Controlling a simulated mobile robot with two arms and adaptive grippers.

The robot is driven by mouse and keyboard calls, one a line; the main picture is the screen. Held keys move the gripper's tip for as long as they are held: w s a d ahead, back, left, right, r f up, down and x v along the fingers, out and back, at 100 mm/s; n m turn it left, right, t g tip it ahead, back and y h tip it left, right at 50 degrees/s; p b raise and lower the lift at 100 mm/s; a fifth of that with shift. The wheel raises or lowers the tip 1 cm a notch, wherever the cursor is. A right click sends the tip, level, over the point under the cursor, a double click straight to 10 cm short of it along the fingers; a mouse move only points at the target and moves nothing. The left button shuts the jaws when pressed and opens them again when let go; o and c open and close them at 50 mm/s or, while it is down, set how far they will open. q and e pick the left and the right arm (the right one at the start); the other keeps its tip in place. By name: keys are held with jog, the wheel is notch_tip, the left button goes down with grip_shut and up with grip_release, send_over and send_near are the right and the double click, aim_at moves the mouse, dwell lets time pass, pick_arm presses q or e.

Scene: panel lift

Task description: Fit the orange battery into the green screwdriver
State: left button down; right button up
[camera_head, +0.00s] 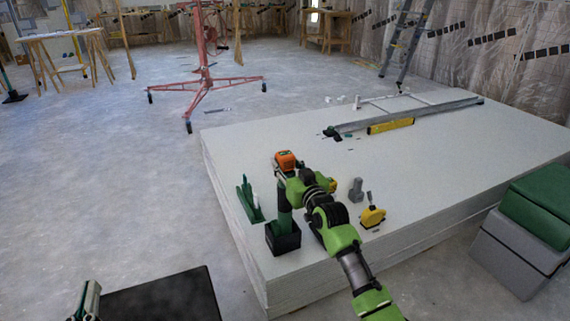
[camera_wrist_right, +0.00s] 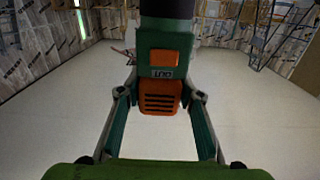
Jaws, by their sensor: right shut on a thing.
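The orange battery (camera_head: 286,159) shows above the green screwdriver (camera_head: 284,200), which stands upright in a black holder (camera_head: 283,240) near the panel stack's front corner. My right gripper (camera_head: 289,177) is beside the battery, partly hidden behind its own wrist. In the right wrist view, the fingers of my right gripper (camera_wrist_right: 159,93) are shut on the slotted orange battery (camera_wrist_right: 160,98). It meets the end of the green screwdriver body (camera_wrist_right: 165,58) there; whether it is fully seated cannot be told. My left gripper (camera_head: 88,301) is at the bottom left edge, mostly cut off.
The white panel stack (camera_head: 450,160) carries a green stand (camera_head: 248,199), a yellow tape measure (camera_head: 372,216), a grey part (camera_head: 356,190) and a yellow level (camera_head: 390,126). A green-lidded box (camera_head: 535,215) is at right.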

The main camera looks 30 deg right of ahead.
jog(key=o, duration=1.3)
jog(key=shift+r, duration=0.15)
jog(key=shift+f, duration=0.2)
jog(key=s, duration=1.2)
jog(key=shift+a+r, duration=0.15)
jog(key=shift+a, duration=0.2)
jog(key=shift+s, duration=0.1)
